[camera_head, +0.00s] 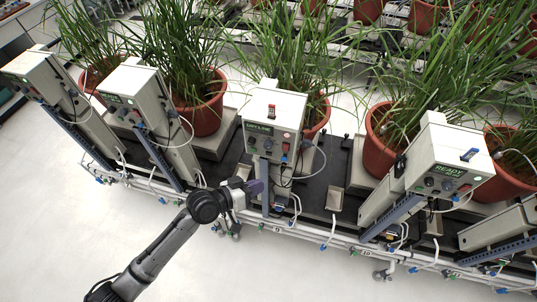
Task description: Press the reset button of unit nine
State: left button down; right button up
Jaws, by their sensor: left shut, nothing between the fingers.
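A pale control unit (275,110) stands on a post in the middle, above the rail label that looks like 9. Its front has a lit green display with small text, dark round controls (266,144) and a red part (285,147). Which of these is the reset button is too small to tell. My left gripper (257,187) is shut and empty. It is in front of the post, below the unit's front panel, and apart from the panel's controls. My right gripper is not in view.
A similar unit (450,155) to the right shows READY; two more stand at left. Red pots (203,112) with tall grass are behind. White pipes and hoses (322,160) run along the bench front. The floor (60,220) at lower left is clear.

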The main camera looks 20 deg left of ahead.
aim_at(269, 154)
pick_arm(q)
jog(key=w+b, duration=0.3)
jog(key=w, duration=0.4)
jog(key=shift+w+a, duration=0.2)
jog(key=shift+w, duration=0.1)
dwell(0.5)
dwell(0.8)
jog(key=shift+w+b, duration=0.15)
jog(key=shift+b, duration=0.2)
dwell(0.4)
jog(key=shift+w, duration=0.3)
dwell(0.4)
